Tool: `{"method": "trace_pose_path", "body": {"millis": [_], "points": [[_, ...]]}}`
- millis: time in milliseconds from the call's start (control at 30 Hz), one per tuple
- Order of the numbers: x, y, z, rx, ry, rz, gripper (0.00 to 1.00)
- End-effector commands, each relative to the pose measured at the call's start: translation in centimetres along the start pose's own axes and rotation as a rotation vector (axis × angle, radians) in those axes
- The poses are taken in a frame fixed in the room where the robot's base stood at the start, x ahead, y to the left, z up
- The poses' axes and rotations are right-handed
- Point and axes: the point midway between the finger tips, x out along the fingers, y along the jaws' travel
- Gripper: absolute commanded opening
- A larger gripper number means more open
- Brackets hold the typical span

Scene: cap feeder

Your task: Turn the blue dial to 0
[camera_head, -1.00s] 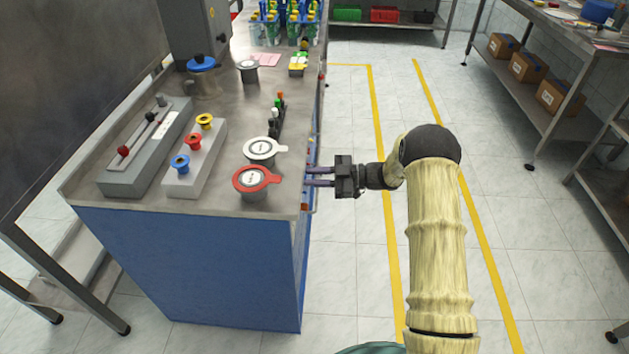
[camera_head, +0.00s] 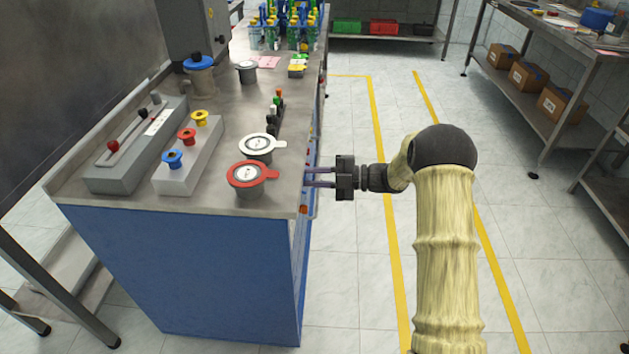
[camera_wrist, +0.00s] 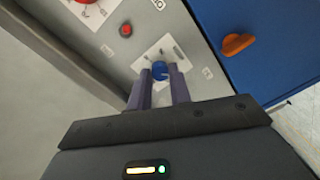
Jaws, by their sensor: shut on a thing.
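The blue dial (camera_wrist: 160,71) sits on a white label on the grey side panel in the wrist view. Marks on the label are too small to read. My gripper (camera_wrist: 160,77) is shut on the dial, with one dark finger on either side of it. In the head view my gripper (camera_head: 309,177) reaches left to the right side of the cabinet (camera_head: 190,265). The dial is hidden there by the worktop edge.
A red button (camera_wrist: 126,30) and a partly seen red part (camera_wrist: 86,2) are on the same panel. An orange handle (camera_wrist: 237,44) sticks out from the blue surface close by. On the worktop stand a red-rimmed pot (camera_head: 247,189) and a white-rimmed pot (camera_head: 256,157). The floor right of my arm is clear.

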Motion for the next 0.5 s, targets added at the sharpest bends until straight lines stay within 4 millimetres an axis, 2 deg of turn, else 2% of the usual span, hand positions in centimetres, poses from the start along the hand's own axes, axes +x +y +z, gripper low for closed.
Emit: {"method": "trace_pose_path", "body": {"millis": [433,467,500], "points": [[-0.04,-0.15,0.00,-0.010,-0.001,-0.002,0.00],[-0.04,-0.15,0.00,-0.010,-0.001,-0.002,0.26],[-0.04,-0.15,0.00,-0.010,0.000,-0.002,0.34]]}}
